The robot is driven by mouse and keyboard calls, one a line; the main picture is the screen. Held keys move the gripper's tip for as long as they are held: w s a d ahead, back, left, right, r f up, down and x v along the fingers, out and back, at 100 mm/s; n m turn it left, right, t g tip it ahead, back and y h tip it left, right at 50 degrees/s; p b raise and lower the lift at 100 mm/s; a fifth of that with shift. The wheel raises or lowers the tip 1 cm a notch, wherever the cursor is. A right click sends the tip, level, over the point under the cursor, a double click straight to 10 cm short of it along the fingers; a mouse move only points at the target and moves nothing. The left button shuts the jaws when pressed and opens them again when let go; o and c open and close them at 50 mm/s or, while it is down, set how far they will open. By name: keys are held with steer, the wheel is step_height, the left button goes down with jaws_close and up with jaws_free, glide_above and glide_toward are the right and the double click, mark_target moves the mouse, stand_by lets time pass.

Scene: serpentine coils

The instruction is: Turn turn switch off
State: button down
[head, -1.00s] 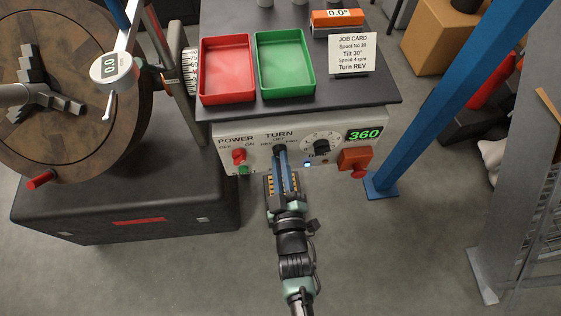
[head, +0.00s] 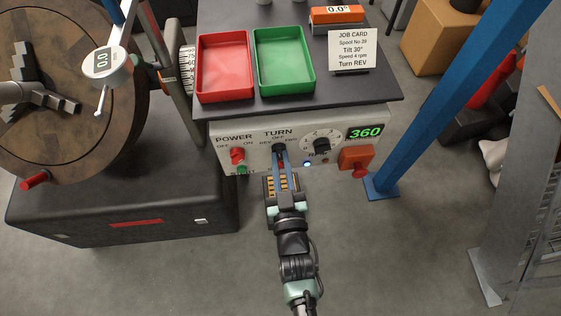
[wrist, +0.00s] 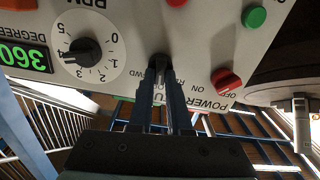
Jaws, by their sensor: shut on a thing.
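The TURN switch (head: 279,147) is a small dark knob on the light front panel, under the word TURN, with REV, OFF and FWD marked around it. It also shows in the wrist view (wrist: 158,60), between the fingertips. My gripper (head: 281,157) reaches it from the front, its two blue fingers shut on the knob. In the wrist view my gripper (wrist: 160,74) covers part of the TURN lettering. The fingers hide most of the knob, so I cannot tell which mark it points to.
Left of the switch is the red POWER switch (head: 237,156), with a green button (head: 242,169) below. To the right are the RPM dial (head: 321,145), the 360 display (head: 365,133) and a red-orange box (head: 356,159). A blue post (head: 440,105) stands further right.

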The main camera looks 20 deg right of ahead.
steer(key=shift+m, duration=0.6)
steer(key=c, duration=0.9)
jaws_free()
steer(key=shift+o, duration=0.2)
steer(key=v, duration=1.3)
steer(key=shift+b, duration=0.3)
